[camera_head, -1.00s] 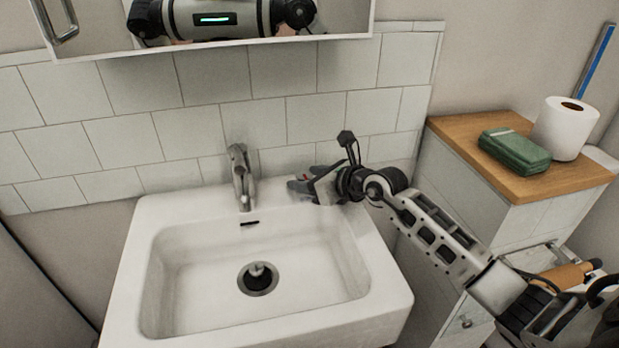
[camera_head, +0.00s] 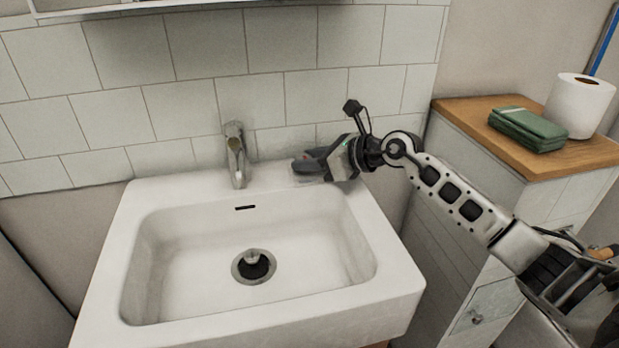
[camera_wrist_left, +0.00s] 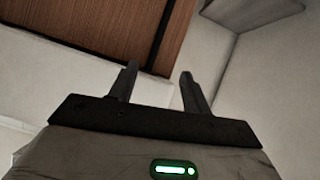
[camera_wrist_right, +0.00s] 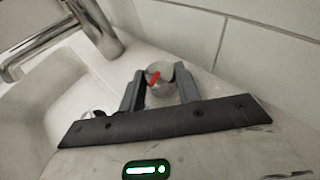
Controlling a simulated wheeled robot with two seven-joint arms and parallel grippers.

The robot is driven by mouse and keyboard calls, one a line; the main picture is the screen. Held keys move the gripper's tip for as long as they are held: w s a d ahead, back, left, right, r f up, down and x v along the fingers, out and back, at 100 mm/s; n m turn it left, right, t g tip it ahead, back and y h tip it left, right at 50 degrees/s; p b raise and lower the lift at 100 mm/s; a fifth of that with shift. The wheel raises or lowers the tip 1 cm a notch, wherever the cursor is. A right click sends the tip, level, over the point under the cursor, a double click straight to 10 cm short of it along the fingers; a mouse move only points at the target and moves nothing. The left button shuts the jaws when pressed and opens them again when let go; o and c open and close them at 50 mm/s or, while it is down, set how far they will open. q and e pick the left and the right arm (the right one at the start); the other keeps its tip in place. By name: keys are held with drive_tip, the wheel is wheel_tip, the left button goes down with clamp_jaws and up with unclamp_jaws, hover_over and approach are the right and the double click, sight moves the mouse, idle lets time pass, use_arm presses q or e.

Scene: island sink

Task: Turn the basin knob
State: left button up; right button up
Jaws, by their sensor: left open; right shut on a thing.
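The basin knob (camera_wrist_right: 161,72) is a small round grey-metal piece with a red mark on its face. In the right wrist view it sits between the two fingers of my right gripper (camera_wrist_right: 158,82), which is shut on it. In the head view my right gripper (camera_head: 310,163) is at the back right rim of the white basin (camera_head: 390,262), right of the faucet (camera_head: 236,155). The knob is hidden there by the fingers. My left gripper (camera_wrist_left: 160,82) is open and empty in the left wrist view, and out of the head view.
A tiled wall (camera_head: 185,105) rises right behind the basin. A wood-topped cabinet (camera_head: 470,112) stands at the right, with green cloths (camera_head: 527,129) and a paper roll (camera_head: 580,105) on it. The basin bowl is empty. A brown panel (camera_wrist_left: 100,30) shows near my left gripper.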

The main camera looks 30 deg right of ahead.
drive_tip(key=y+b, duration=0.1)
drive_tip(key=n+g+b, duration=0.1)
drive_tip(key=b, duration=0.1)
drive_tip(key=shift+w+d+f+n+y, duration=0.15)
drive_tip(key=shift+d+f+n+y, duration=0.15)
drive_tip(key=shift+f+y, duration=0.1)
drive_tip(key=n+g+y+b, duration=0.2)
drive_tip(key=b, duration=0.1)
drive_tip(key=shift+w+r+n, duration=0.1)
drive_tip(key=shift+r+n, duration=0.2)
drive_tip(key=shift+n, duration=0.1)
use_arm(q)
wheel_tip(320, 180, down, 11)
drive_tip(key=d+g+b, duration=0.1)
drive_tip(key=d, duration=0.1)
drive_tip(key=shift+w+d+r+m+h, duration=0.2)
drive_tip(key=shift+w+m+h, duration=0.1)
drive_tip(key=shift+w, duration=0.15)
use_arm(e)
drive_tip(key=shift+r+n+g+y, duration=0.1)
drive_tip(key=shift+n+g+y, duration=0.4)
drive_tip(key=shift+n+g, duration=0.45)
use_arm(q)
drive_tip(key=shift+g, duration=0.3)
use_arm(e)
drive_tip(key=o, duration=1)
